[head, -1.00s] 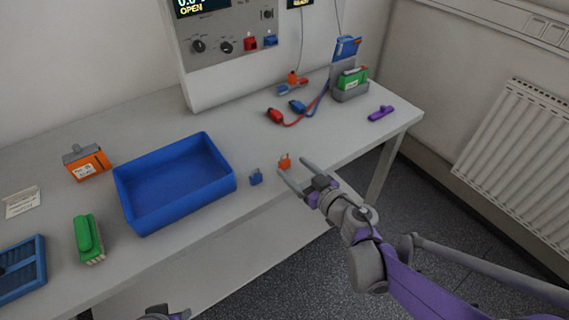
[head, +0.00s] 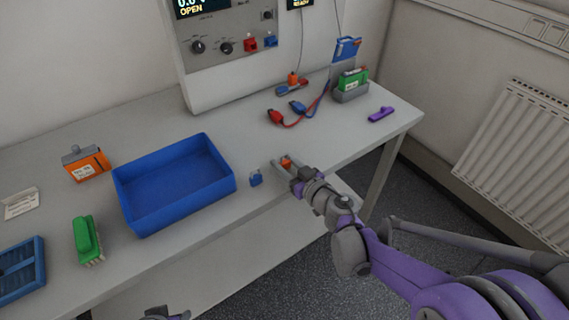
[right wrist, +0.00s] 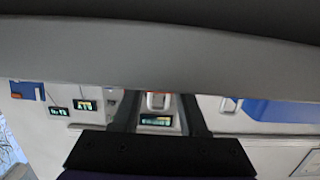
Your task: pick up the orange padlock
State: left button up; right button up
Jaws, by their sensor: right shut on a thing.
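The orange padlock (head: 286,161) is at the front edge of the bench, right of a small blue padlock (head: 255,178). My right gripper (head: 284,165) comes in from the right and is shut on the orange padlock, its fingers on either side. The fingers and hand partly hide the padlock, and I cannot tell whether it is clear of the bench top. My left gripper (head: 165,314) barely shows at the bottom edge.
A blue tray (head: 133,206) stands left of the blue padlock. Red and blue leads (head: 300,114), a green battery in a grey holder (head: 348,97) and a purple piece (head: 381,114) lie to the right and behind. The cycler (head: 228,75) stands at the back.

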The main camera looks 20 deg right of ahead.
grip_shut()
